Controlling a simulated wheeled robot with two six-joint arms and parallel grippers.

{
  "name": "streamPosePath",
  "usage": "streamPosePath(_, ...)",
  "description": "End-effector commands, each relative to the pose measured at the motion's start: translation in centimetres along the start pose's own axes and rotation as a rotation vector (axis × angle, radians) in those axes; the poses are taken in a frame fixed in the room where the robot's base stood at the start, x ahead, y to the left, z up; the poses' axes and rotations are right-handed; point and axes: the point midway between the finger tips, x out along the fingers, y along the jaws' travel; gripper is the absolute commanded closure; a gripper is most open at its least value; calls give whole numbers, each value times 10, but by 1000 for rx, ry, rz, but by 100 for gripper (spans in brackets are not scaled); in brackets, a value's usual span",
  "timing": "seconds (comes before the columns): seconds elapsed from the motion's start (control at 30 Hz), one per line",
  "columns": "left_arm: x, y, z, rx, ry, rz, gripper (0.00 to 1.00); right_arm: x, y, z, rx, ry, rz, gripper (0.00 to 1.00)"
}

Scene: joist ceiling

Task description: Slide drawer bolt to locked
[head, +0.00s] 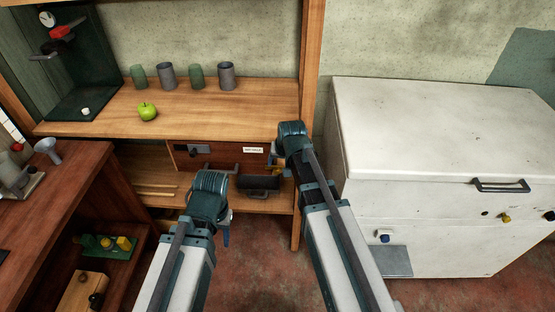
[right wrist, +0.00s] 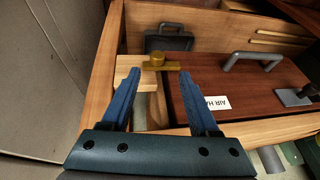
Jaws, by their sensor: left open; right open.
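The drawer front (head: 225,157) is dark reddish wood with a grey bar handle (head: 222,170) and a white label (head: 253,150). It also shows upside down in the right wrist view (right wrist: 225,82). There, the brass bolt (right wrist: 158,62) with its round knob lies by a pale wood block, its bar reaching toward the drawer's edge. I cannot tell whether it is locked. My right gripper (right wrist: 158,88) is open and empty, its fingers on either side of the bolt's line, apparently short of the knob. My left gripper (head: 222,232) is open, low in front of the shelf.
A black box-like thing (head: 258,183) sits below the drawer. A green apple (head: 148,111) and several cups (head: 226,76) stand on the wooden counter (head: 210,105) above. A white chest (head: 430,135) stands close on the right. A dark wood cabinet (head: 85,175) stands at left.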

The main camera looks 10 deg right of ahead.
Motion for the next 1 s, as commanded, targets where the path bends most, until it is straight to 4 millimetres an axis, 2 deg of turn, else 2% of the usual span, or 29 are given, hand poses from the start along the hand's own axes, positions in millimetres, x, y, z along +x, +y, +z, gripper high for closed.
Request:
streamPosePath(0.03, -16, -2, 1, 0, 0, 0, 50, -17, -1, -2, 0, 0, 0, 39)
streamPosePath(0.1, -27, -3, 2, 0, 0, 0, 50, -29, -1, -2, 0, 0, 0, 39)
streamPosePath(0.3, -54, -5, 3, -1, 0, 0, 50, -59, -1, -1, 0, 0, -1, 39)
streamPosePath(0.4, -60, -6, 4, -1, 0, 0, 50, -66, -1, -1, 0, 0, -1, 39)
streamPosePath(1.0, -62, -6, 4, -1, 0, 0, 50, -68, -2, 2, -4, -3, 0, 39)
